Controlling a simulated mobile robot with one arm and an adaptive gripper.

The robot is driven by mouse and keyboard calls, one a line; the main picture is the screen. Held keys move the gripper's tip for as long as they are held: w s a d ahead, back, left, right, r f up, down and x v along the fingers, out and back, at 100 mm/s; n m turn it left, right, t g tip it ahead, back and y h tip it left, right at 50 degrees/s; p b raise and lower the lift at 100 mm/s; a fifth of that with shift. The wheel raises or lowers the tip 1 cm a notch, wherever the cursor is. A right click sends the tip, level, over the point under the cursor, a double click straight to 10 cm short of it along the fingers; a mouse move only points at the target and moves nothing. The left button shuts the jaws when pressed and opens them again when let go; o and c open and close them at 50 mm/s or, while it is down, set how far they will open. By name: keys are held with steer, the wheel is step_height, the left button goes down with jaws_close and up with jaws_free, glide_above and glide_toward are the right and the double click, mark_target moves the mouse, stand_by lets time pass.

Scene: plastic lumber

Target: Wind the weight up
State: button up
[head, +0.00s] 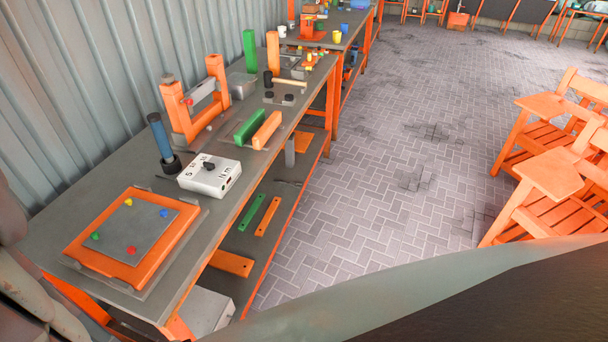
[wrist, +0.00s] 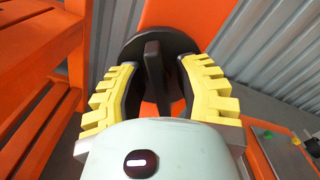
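In the wrist view, a black round disc with a raised black bar (wrist: 152,70) is mounted on an orange upright (wrist: 178,14). My gripper (wrist: 157,82), with yellow stepped fingers, reaches around the bar, one finger on each side. Dark gaps seem to show between the bar and the finger pads, so the fingers look open; contact cannot be made out for certain. My gripper and this disc cannot be made out in the head view. I cannot identify a weight or its line in either view.
A grey bench (head: 105,182) carries an orange tray (head: 158,268) with coloured pegs, a white dial box (head: 210,174), a blue-handled tool (head: 161,137) and an orange frame (head: 173,108). A corrugated wall (head: 75,70) stands behind. Orange chairs (head: 555,170) stand right; the paved floor between is clear.

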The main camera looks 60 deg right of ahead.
jaws_close()
steer(key=shift+f+n+b, duration=0.1)
steer(key=shift+n+b, duration=0.25)
steer(key=shift+n, duration=0.05)
